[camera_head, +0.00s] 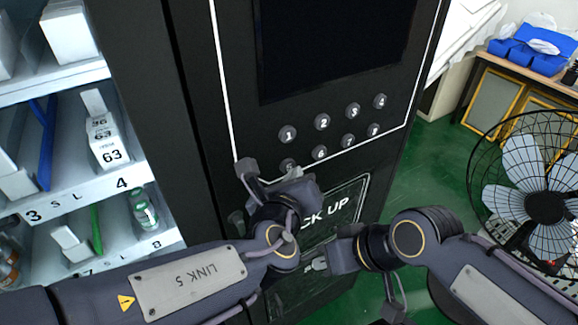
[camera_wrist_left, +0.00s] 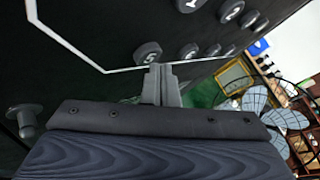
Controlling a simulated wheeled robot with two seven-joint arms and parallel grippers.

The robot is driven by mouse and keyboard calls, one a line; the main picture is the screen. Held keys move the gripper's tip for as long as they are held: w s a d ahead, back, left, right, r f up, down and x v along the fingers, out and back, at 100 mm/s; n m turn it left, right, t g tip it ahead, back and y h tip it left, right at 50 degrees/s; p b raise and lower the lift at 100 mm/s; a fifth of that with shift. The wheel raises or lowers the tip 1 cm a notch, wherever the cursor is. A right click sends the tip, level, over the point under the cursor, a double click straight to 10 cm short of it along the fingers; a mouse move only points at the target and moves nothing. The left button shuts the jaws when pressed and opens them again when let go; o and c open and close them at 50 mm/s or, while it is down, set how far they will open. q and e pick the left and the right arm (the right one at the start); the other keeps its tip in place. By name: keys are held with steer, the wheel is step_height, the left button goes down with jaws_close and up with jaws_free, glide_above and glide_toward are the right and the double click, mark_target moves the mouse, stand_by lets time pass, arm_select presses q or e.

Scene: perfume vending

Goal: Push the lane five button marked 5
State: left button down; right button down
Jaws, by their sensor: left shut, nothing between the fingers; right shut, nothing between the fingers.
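The round button marked 5 (camera_head: 288,166) is at the lower left of the keypad on the black machine panel, partly hidden by my left gripper. In the left wrist view, button 5 (camera_wrist_left: 147,53) is just above the fingertips. My left gripper (camera_head: 294,175) is shut and empty, its tips right by button 5. They also show in the left wrist view (camera_wrist_left: 160,68). I cannot tell whether they touch the button. My right gripper (camera_head: 314,266) is shut and empty, lower down before the pick-up flap.
Buttons 1 (camera_head: 288,134), 2 (camera_head: 322,122) and 6 (camera_head: 320,153) sit close around button 5. The pick-up flap (camera_head: 350,200) is below. Shelves with boxes and bottles (camera_head: 143,210) are at left. A fan (camera_head: 543,205) stands at right on the green floor.

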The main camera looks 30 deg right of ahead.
arm_select(q)
steer(key=shift+w, duration=0.45)
stand_by(0.4)
steer(key=shift+s, duration=0.85)
